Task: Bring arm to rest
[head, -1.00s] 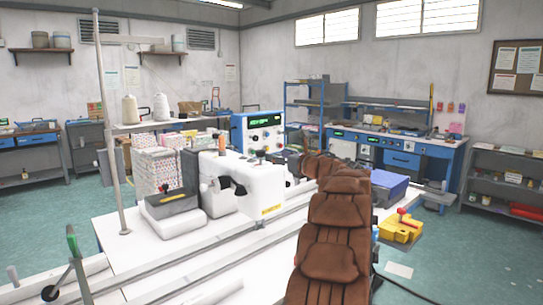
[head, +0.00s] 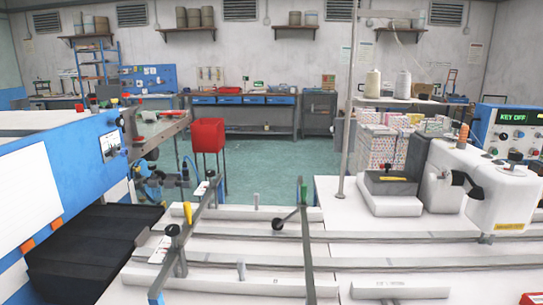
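My arm and gripper do not show in the head view. Long rails (head: 400,237) run across the table, with dark bars and levers (head: 289,218) at the left part. No saddle is in view.
A blue and white machine (head: 62,180) with a black tray (head: 80,255) fills the left side. A red bin (head: 207,136) stands behind the table. A drawer bench (head: 245,112) lines the back wall. Open green floor (head: 265,160) lies between.

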